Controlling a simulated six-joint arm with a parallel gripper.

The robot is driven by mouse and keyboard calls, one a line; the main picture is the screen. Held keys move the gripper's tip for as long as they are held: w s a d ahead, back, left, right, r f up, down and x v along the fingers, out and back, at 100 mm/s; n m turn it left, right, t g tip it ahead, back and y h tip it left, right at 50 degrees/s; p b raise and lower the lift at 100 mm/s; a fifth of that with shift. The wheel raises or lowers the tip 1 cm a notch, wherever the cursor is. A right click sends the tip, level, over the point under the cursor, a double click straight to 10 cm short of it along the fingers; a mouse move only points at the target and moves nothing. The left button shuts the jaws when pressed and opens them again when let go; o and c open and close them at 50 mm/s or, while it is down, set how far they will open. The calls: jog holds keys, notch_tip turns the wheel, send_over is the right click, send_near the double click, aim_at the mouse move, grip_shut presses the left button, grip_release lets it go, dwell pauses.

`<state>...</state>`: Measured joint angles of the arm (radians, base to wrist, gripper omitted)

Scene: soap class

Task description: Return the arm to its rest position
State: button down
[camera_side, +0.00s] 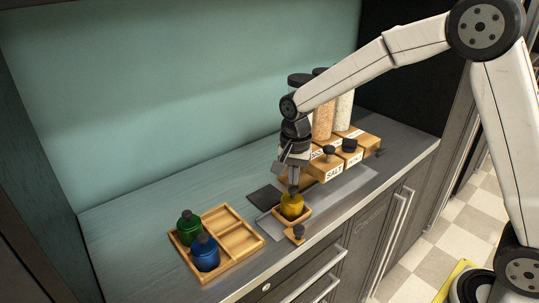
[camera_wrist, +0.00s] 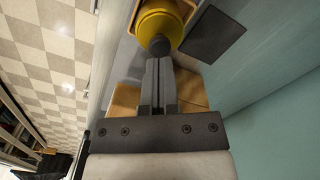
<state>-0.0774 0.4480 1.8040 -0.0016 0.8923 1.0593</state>
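My gripper (camera_side: 293,183) is over the yellow bottle (camera_side: 291,207), with its fingers pointing down. In the wrist view, the two fingers (camera_wrist: 160,62) lie close together with only a thin gap between them. Their tips are right at the dark cap (camera_wrist: 160,46) of the yellow bottle (camera_wrist: 161,25). The cap looks wider than the gap and beyond the tips. I cannot tell whether the tips touch it. The bottle stands upright in a small wooden tray (camera_side: 308,212) on the counter.
A wooden crate (camera_side: 240,242) at the left holds a green bottle (camera_side: 189,228) and a blue bottle (camera_side: 205,253); its right compartments are empty. Behind my gripper stand wooden boxes (camera_side: 333,173), one marked SALT, and tall jars (camera_side: 323,122). A dark square (camera_side: 265,197) lies beside the small tray.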

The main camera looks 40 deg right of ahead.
jog(key=shift+r, duration=2.7)
jog(key=s+d+f+n+t, duration=0.1)
jog(key=s+f+n, duration=0.3)
jog(key=s, duration=0.4)
jog(key=s+d+f+n+t, duration=0.1)
jog(key=s+d+f+n, duration=0.1)
jog(key=s+f+n, duration=0.2)
jog(key=s+n, duration=0.3)
jog(key=s, duration=0.1)
jog(key=shift+s+d+f+t, duration=0.15)
jog(key=shift+s+d+t, duration=0.05)
jog(key=shift+s+t, duration=0.1)
